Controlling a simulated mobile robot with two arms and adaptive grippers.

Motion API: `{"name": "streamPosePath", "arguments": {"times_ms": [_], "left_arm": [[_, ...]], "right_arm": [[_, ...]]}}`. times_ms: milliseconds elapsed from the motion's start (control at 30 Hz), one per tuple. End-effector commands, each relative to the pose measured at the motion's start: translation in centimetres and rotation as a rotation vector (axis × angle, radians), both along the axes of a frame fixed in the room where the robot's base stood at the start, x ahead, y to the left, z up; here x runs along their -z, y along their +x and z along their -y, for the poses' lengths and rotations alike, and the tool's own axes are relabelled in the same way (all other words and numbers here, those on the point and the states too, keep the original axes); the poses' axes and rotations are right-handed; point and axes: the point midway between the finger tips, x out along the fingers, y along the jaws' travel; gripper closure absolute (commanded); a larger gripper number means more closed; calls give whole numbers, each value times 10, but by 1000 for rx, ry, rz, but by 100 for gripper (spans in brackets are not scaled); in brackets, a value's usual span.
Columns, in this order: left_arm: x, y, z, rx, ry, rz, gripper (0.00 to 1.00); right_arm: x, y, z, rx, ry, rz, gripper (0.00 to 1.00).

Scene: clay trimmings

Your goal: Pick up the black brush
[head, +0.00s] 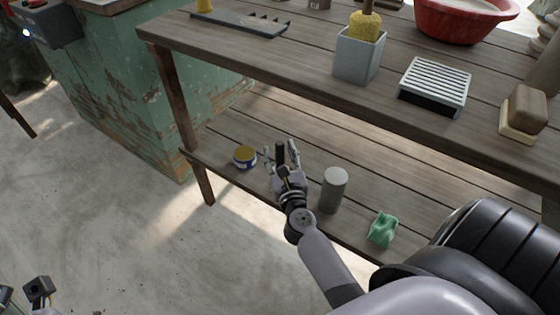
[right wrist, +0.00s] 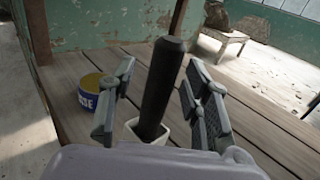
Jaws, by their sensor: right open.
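The black brush (right wrist: 162,85) shows as a thick dark handle standing up, slightly tilted, with its lower end in a white holder (right wrist: 148,131) in the right wrist view. Its bristles are not visible. In the head view the dark handle (head: 280,154) rises at my right gripper, above the lower shelf. My right gripper (head: 281,158) is open, with one finger on each side of the handle; in the right wrist view (right wrist: 158,90) gaps show on both sides. Part of my left gripper (head: 20,294) shows at the bottom left corner, its jaws unclear.
A blue and yellow tin (head: 245,157) stands left of my right gripper on the lower shelf (head: 225,130). A grey cylinder (head: 333,190) and a crumpled green cloth (head: 382,229) are to its right.

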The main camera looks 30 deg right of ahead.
Motion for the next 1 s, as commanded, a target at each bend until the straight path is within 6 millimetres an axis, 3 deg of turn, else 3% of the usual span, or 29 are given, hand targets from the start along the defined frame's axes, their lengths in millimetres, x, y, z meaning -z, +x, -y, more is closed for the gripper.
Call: {"name": "streamPosePath", "arguments": {"times_ms": [200, 833, 1000], "left_arm": [[0, 0, 0, 0, 0, 0, 55], [-1, 0, 0, -1, 1, 4, 55], [-1, 0, 0, -1, 1, 4, 55]], "right_arm": [[0, 0, 0, 0, 0, 0, 56], [0, 0, 0, 1, 0, -1, 98], [0, 0, 0, 0, 0, 0, 100]]}}
